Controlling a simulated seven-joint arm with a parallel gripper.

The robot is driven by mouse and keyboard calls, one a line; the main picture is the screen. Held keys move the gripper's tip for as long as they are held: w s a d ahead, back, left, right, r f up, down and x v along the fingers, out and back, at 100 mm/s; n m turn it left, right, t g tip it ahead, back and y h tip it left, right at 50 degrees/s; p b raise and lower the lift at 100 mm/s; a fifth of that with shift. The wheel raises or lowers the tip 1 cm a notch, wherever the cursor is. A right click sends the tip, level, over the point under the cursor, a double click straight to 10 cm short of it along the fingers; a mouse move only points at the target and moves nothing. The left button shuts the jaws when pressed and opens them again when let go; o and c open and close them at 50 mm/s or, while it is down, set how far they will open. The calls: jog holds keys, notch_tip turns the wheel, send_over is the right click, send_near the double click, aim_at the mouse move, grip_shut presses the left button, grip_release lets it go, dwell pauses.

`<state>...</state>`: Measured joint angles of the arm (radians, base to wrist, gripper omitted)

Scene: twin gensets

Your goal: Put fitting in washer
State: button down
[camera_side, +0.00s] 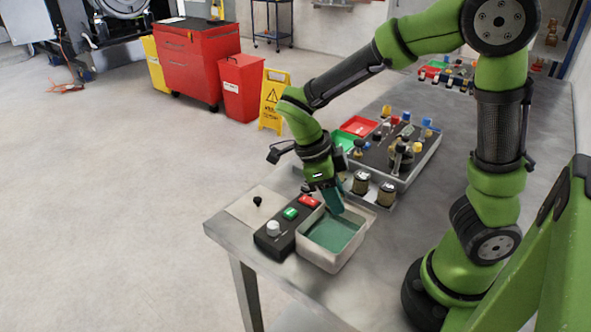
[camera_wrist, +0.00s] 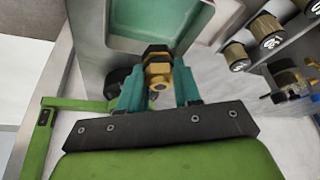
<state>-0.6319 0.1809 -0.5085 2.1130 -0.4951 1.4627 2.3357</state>
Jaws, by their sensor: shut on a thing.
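The washer (camera_side: 322,258) is a pale square basin with green inside, near the front edge of the table. My gripper (camera_side: 335,205) points down over its back rim, with teal fingers. In the wrist view my gripper (camera_wrist: 157,88) is shut on the brass fitting (camera_wrist: 158,72), which has a dark hexagonal top and sits between the fingertips. The washer's rim (camera_wrist: 88,40) and green inside fill the top of the wrist view, just beyond the fitting. In the side view the fitting is hidden by the fingers, and I cannot tell its height above the basin.
A black control box (camera_side: 268,243) with a knob and green and red buttons stands left of the washer. Labelled cylinders (camera_side: 387,195) stand behind it to the right. A grey tray (camera_side: 425,160) of parts lies farther back. Table is bare right of the washer.

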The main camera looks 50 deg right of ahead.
jog(key=shift+m, duration=0.4)
notch_tip(320, 180, down, 5)
jog(key=shift+s+f, duration=0.1)
jog(key=shift+f, duration=2.4)
jog(key=c, duration=0.8)
grip_release()
jog(key=shift+f, duration=0.1)
jog(key=v, duration=1.1)
jog(key=s+r+n+t+y, duration=0.1)
jog(key=s+r+n+t, duration=0.1)
jog(key=n, duration=0.7)
jog(key=s+r+n+t+y, duration=0.2)
jog(key=r+n+t, duration=0.3)
jog(key=n, duration=0.3)
jog(key=s+r+n+t+y, duration=0.1)
jog(key=r+n+t, duration=0.3)
jog(key=n, duration=0.5)
jog(key=shift+s+d+r+n, duration=0.2)
jog(key=shift+s+r+n, duration=0.1)
jog(key=shift+s+r, duration=0.25)
